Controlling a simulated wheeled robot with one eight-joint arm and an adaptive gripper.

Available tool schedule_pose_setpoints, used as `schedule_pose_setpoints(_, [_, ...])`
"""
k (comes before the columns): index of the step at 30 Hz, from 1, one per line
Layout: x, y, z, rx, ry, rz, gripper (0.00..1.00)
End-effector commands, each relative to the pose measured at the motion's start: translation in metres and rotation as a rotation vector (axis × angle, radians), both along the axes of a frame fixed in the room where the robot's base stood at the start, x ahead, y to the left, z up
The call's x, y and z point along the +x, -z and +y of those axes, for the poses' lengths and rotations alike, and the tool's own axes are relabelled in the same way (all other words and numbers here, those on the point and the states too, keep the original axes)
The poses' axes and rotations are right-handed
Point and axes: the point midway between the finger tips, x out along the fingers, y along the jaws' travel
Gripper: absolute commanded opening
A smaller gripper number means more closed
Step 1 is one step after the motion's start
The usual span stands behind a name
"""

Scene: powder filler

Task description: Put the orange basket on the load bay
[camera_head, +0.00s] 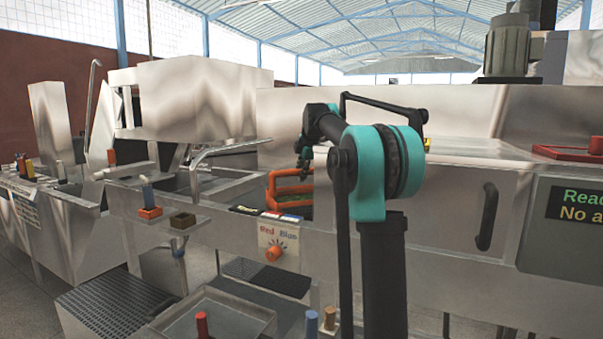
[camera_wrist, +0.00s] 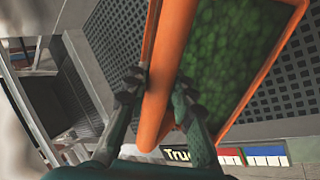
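The orange basket (camera_head: 289,181) shows in the head view behind the steel front edge, left of my arm, its lower part hidden. In the wrist view the basket (camera_wrist: 262,88) has an orange rim, a thick orange handle bar and a green, lumpy filling. My gripper (camera_wrist: 158,88) has one finger on each side of the handle bar, and both fingertips appear to touch it. In the head view the gripper (camera_head: 305,155) is small and partly hidden by my arm. A dark perforated plate (camera_wrist: 295,80) lies under the basket. No load bay label is readable.
An orange knob (camera_head: 273,252) sits on a "Red Blue" panel on the front. A steel tap (camera_head: 215,152) and sink are to the left. A door with a dark handle (camera_head: 487,216) and a display are to the right. Small colored levers stand in front.

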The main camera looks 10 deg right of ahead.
Motion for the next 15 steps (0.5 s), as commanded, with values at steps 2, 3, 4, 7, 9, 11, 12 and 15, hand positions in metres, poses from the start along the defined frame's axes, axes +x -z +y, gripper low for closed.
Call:
schedule_pose_setpoints(2, [0.0002,-0.0003,0.0001,0.000,0.000,0.000,0.35])
schedule_pose_setpoints(3, [0.0002,-0.0002,0.0002,0.000,0.000,0.000,0.40])
schedule_pose_setpoints(4, [0.0001,-0.0003,0.0002,0.000,0.000,0.000,0.43])
schedule_pose_setpoints(7, [0.0001,-0.0004,0.0002,0.000,0.000,0.000,0.43])
schedule_pose_setpoints(9, [-0.0001,-0.0004,0.0002,0.000,0.000,0.000,0.43])
schedule_pose_setpoints(11, [-0.0001,-0.0006,0.0002,0.000,0.000,0.000,0.43])
schedule_pose_setpoints(12, [-0.0001,-0.0010,0.0002,0.000,0.000,0.000,0.43])
schedule_pose_setpoints(15, [-0.0018,-0.0053,-0.0001,0.000,0.000,0.000,0.43])
